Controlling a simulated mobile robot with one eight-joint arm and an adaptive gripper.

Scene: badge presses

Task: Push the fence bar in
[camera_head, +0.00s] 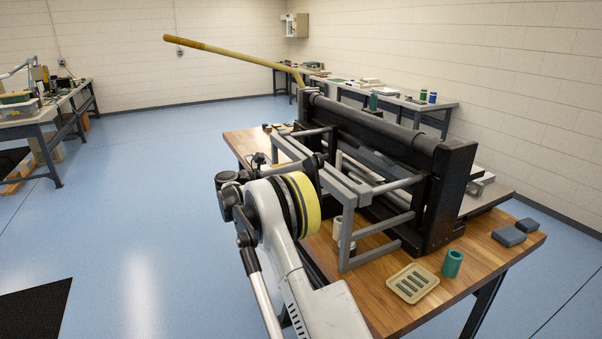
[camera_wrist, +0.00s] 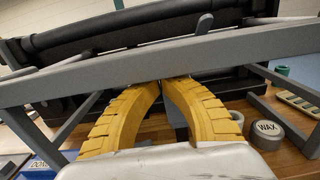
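The fence bar (camera_head: 345,187) is a long grey bar on a grey frame along the front of the black press (camera_head: 440,200). In the wrist view the fence bar (camera_wrist: 90,80) crosses the whole picture at a slant, with the black press behind it. My gripper (camera_wrist: 161,84) shows there as two yellow ribbed fingers with their tips together and nothing seen between them. The tips are at the bar's lower edge in the picture; I cannot tell whether they touch it. In the head view my arm hides the fingers and part of the frame.
A long yellow lever (camera_head: 240,52) rises from the press. On the wooden table (camera_head: 470,275) are a beige tray (camera_head: 412,283), a teal cup (camera_head: 452,263) and blue blocks (camera_head: 508,236). A WAX tin (camera_wrist: 268,129) stands right of my fingers. The blue floor (camera_head: 150,220) at left is mostly clear.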

